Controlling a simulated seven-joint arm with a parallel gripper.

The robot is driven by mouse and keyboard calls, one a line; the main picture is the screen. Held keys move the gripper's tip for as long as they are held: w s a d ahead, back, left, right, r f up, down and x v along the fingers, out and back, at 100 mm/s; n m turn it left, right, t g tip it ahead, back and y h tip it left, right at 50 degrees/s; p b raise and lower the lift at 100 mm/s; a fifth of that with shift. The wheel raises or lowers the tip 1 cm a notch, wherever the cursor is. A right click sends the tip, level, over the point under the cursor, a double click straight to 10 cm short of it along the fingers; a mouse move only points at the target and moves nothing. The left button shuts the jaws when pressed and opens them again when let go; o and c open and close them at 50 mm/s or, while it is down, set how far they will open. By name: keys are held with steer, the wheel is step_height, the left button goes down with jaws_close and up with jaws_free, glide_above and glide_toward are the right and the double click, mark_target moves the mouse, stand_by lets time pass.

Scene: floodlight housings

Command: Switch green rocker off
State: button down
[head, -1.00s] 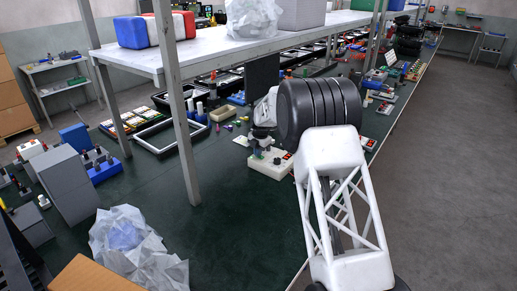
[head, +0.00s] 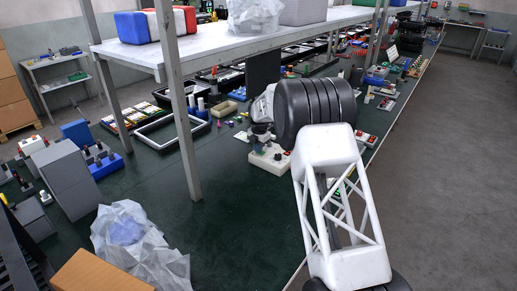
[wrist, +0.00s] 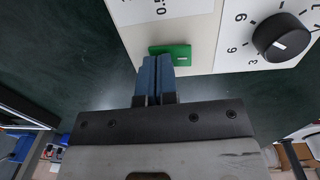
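The green rocker (wrist: 171,51) sits on a pale panel box, at the upper middle of the wrist view. My gripper (wrist: 158,62) has two blue fingers side by side with no clear gap, and nothing shows between them. The fingertips are at the rocker's lower edge, left of its middle; I cannot tell whether they touch it. Which way the rocker is tipped is not clear. In the head view the white control box (head: 268,163) stands on the green bench below my wrist, and the fingers there are too small to read.
A black dial (wrist: 281,38) with numbers is right of the rocker on the same panel. A shelf post (head: 183,120) stands left of my arm. A crumpled plastic bag (head: 138,245) and a brown box (head: 100,274) lie at the front left. Open bench lies between.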

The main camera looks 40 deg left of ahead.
mark_target(262, 152)
steer(key=shift+d+f, duration=0.25)
steer(key=shift+f, duration=0.2)
steer(key=shift+d+r, duration=0.1)
steer(key=shift+d, duration=0.55)
steer(key=shift+r, duration=0.1)
step_height(262, 152, up, 14)
steer(key=shift+d+r, duration=0.2)
steer(key=shift+d, duration=0.05)
stand_by(0.4)
steer(key=shift+w+a+r+y, duration=0.15)
steer(key=shift+w+y, duration=0.15)
steer(key=shift+y, duration=0.1)
stand_by(0.5)
stand_by(0.3)
steer(key=shift+a+f, duration=0.3)
steer(key=shift+f, duration=2.05)
steer(key=shift+a+f, duration=0.25)
steer(key=shift+f, duration=2.05)
steer(key=shift+a+f, duration=0.3)
steer(key=shift+f, duration=2.05)
